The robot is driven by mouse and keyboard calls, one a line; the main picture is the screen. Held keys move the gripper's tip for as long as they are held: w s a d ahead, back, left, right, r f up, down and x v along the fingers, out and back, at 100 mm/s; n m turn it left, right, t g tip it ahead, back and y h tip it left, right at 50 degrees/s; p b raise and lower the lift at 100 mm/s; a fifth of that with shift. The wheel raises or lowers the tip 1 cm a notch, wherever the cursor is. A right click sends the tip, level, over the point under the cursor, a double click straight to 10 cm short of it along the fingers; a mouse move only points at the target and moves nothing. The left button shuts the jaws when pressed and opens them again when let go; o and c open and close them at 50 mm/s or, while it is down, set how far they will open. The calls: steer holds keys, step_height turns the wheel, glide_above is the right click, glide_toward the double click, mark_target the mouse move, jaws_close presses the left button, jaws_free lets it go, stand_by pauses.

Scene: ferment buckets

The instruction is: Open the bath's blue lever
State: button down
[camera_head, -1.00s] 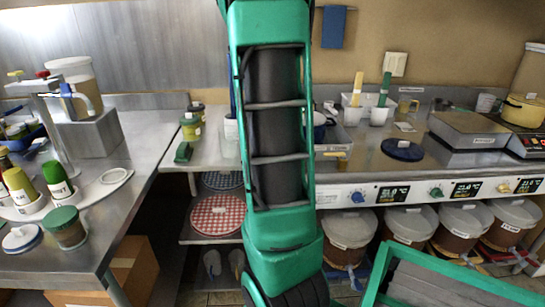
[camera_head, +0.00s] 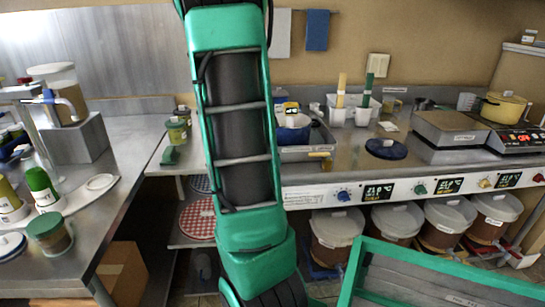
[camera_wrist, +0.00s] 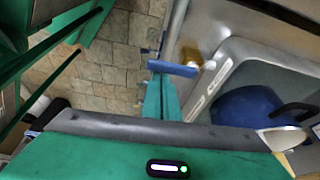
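The blue lever (camera_wrist: 172,68) shows in the wrist view as a short blue bar beside a blurred brass fitting (camera_wrist: 195,57) on the bath's outer wall. The bath (camera_wrist: 232,48) is a grey metal basin with a blue pot inside. My gripper's teal fingers (camera_wrist: 161,76) lie close together, with no clear gap, their tips just at the lever; I cannot tell whether they touch it. In the head view the bath (camera_head: 305,155) stands on the counter right of my arm, with the brass fitting (camera_head: 322,154) near its front. The lever and my fingertips are hidden there.
The blue pot (camera_head: 292,128) sits in the bath. A control panel (camera_head: 420,188) with knobs and displays runs along the counter's front, above several lidded buckets (camera_head: 335,228). A steel table (camera_head: 90,200) with cups stands at left. Tiled floor (camera_wrist: 115,60) shows below the lever.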

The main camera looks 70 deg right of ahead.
steer(key=shift+w+a, duration=0.2)
steer(key=shift+w, duration=0.2)
steer(key=v, duration=0.9)
steer(key=shift+r, duration=0.45)
steer(key=shift+s+d, duration=0.1)
steer(key=shift+d, duration=0.05)
